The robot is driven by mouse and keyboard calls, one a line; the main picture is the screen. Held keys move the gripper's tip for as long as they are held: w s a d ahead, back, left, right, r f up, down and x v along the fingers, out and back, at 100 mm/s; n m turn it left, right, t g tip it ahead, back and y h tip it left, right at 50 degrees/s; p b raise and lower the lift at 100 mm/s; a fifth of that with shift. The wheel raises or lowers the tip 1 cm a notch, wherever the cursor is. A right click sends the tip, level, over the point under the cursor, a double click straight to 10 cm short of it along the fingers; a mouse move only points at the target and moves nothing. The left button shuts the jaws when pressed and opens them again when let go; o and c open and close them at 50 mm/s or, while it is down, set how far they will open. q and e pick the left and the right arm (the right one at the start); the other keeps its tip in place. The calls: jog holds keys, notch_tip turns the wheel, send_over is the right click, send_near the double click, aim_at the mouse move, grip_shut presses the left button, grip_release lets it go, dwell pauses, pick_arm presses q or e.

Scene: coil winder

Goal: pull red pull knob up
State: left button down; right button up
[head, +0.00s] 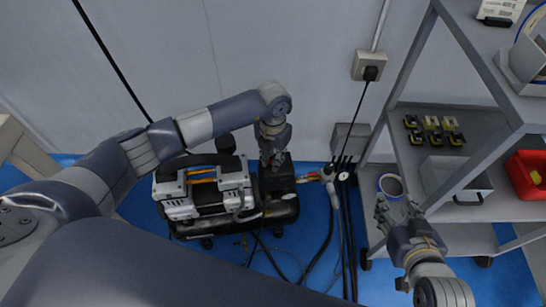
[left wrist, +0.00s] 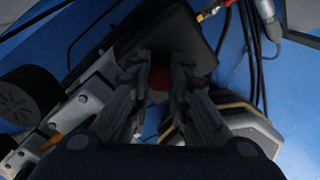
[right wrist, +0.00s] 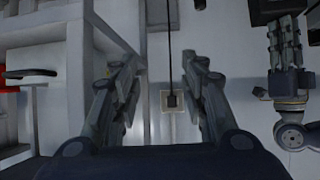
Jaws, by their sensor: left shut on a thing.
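The red pull knob (left wrist: 159,79) shows in the left wrist view as a small red disc on top of a black box (left wrist: 177,35). My left gripper (left wrist: 159,88) is over the box with its fingers on both sides of the knob, shut on it. In the head view my left gripper (head: 272,158) reaches down onto the black box beside the compressor (head: 205,190), and it hides the knob there. My right gripper (head: 395,208) is near the shelf. In the right wrist view its fingers (right wrist: 160,95) are apart with nothing between them.
A grey shelf rack (head: 470,130) with small yellow-black parts (head: 433,130) and a red bin (head: 527,174) stands at the right. A wall socket (head: 369,66) has a cable hanging from it. Black hoses (head: 345,240) run over the blue floor right of the compressor.

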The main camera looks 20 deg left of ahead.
pick_arm(q)
jog(key=shift+r+p, duration=0.3)
jog(key=shift+r, duration=0.1)
pick_arm(e)
jog(key=shift+s+d+f+g, duration=0.25)
jog(key=shift+s+f+g, duration=0.15)
jog(key=shift+s+f, duration=0.15)
jog(key=shift+s+d+f+g, duration=0.2)
jog(key=shift+s+f+g, duration=0.25)
jog(key=shift+s, duration=0.1)
dwell(0.6)
pick_arm(q)
jog(key=c, duration=1.4)
grip_release()
jog(key=shift+c, duration=0.2)
pick_arm(e)
jog(key=shift+s+f+h, duration=0.15)
jog(key=shift+h, duration=0.15)
